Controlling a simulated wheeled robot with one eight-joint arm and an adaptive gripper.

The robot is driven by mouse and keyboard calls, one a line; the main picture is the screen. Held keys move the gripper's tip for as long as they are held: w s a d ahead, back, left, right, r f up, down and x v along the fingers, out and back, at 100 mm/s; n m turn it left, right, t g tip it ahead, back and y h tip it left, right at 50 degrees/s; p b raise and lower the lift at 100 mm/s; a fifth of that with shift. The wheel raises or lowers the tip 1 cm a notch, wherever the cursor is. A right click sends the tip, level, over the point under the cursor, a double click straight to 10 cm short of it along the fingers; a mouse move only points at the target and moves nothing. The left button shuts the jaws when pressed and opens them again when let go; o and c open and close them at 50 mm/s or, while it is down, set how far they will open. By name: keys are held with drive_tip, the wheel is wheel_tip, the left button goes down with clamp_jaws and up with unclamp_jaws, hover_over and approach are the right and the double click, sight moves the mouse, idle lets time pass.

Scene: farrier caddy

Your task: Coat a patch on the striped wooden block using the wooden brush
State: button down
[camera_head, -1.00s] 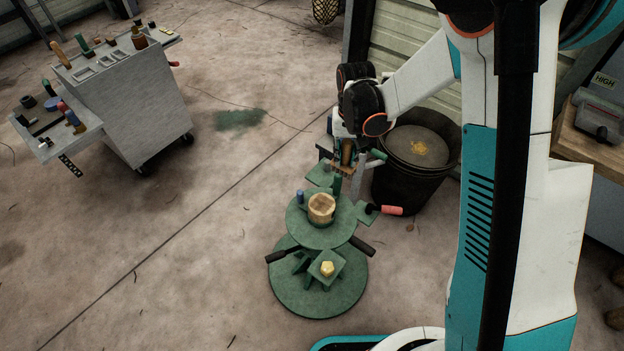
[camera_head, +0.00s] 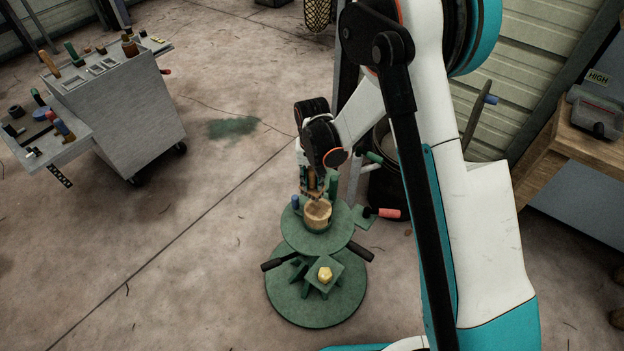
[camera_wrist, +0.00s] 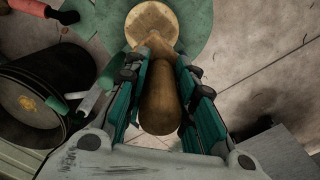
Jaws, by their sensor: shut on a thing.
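The striped wooden block (camera_head: 318,218) is a pale round piece on the upper green disc of a stand. In the wrist view its round top (camera_wrist: 146,18) shows at the upper middle. My gripper (camera_head: 312,187) is directly above the block in the head view, pointing down. It is shut on the wooden brush (camera_wrist: 160,97), whose brown handle lies between the teal fingers. The brush's far end overlaps the block's near edge in the wrist view. I cannot tell whether it touches the block.
The green stand (camera_head: 297,242) also bears a blue-topped piece (camera_head: 295,201), a red-handled tool (camera_head: 388,213), black-handled tools and a yellow piece (camera_head: 325,274). A dark bucket (camera_wrist: 40,90) stands behind it. A grey cart (camera_head: 125,115) with tools is at left. The floor between is clear.

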sight(312, 188)
drive_tip(key=shift+f+b, duration=1.8)
drive_tip(key=shift+f, duration=0.6)
drive_tip(key=shift+r, duration=0.1)
drive_tip(key=shift+f, duration=0.65)
drive_tip(key=shift+s+d+r, duration=0.1)
drive_tip(key=shift+s+d, duration=0.65)
drive_tip(key=shift+d, duration=0.3)
drive_tip(key=shift+s+d, duration=0.75)
drive_tip(key=shift+d, duration=0.3)
drive_tip(key=shift+w+a, duration=0.75)
drive_tip(key=shift+a, duration=0.3)
drive_tip(key=shift+w+a, duration=0.75)
drive_tip(key=shift+a, duration=0.3)
drive_tip(key=shift+s+d, duration=0.1)
